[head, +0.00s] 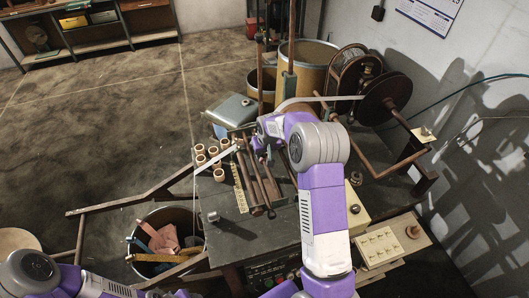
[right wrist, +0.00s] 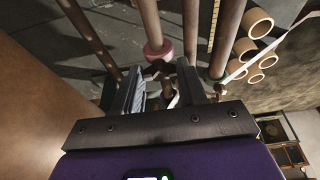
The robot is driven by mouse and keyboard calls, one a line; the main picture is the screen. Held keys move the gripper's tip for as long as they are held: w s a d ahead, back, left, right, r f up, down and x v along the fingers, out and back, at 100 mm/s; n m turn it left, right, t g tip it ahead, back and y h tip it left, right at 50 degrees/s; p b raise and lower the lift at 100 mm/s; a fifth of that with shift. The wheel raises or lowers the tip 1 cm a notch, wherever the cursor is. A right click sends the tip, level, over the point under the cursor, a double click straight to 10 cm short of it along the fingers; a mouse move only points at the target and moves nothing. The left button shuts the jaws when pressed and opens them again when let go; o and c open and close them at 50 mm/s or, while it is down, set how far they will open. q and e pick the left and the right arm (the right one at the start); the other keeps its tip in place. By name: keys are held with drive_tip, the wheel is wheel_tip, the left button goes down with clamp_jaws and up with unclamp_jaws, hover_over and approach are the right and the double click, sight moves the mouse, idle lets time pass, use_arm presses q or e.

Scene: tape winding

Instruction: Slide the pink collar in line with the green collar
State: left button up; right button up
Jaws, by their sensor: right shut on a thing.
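In the right wrist view the pink collar (right wrist: 158,50) sits around a brown rod (right wrist: 150,18), just beyond my right fingertips. My right gripper (right wrist: 160,68) is shut, with a dark piece against the collar between its fingertips; the fingers partly hide what they grip. In the head view my right gripper (head: 262,145) is low over the bench's rods, largely hidden by its own arm. A green sleeve (head: 289,86) is around an upright post at the back; I cannot tell if it is the green collar. My left arm shows at the lower left, its gripper out of view.
Several tan rings (head: 213,152) stand on the bench's left side, beside a yellow measuring strip (head: 238,183) and brown rods (head: 250,178). A dark reel (head: 384,98) stands at the back right. A bin of scraps (head: 170,238) stands left of the bench.

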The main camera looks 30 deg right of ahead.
drive_tip(key=shift+w+d+p, duration=0.25)
drive_tip(key=shift+w+d, duration=0.05)
drive_tip(key=shift+w, duration=0.95)
drive_tip(key=shift+w+d+p, duration=0.3)
drive_tip(key=shift+w+d, duration=0.05)
drive_tip(key=shift+w, duration=0.9)
drive_tip(key=shift+w+d+p, duration=0.25)
drive_tip(key=shift+w+d, duration=0.05)
drive_tip(key=shift+w, duration=0.95)
drive_tip(key=o, duration=1.1)
drive_tip(key=v, duration=0.7)
drive_tip(key=shift+r, duration=0.3)
drive_tip(key=shift+s+r, duration=0.1)
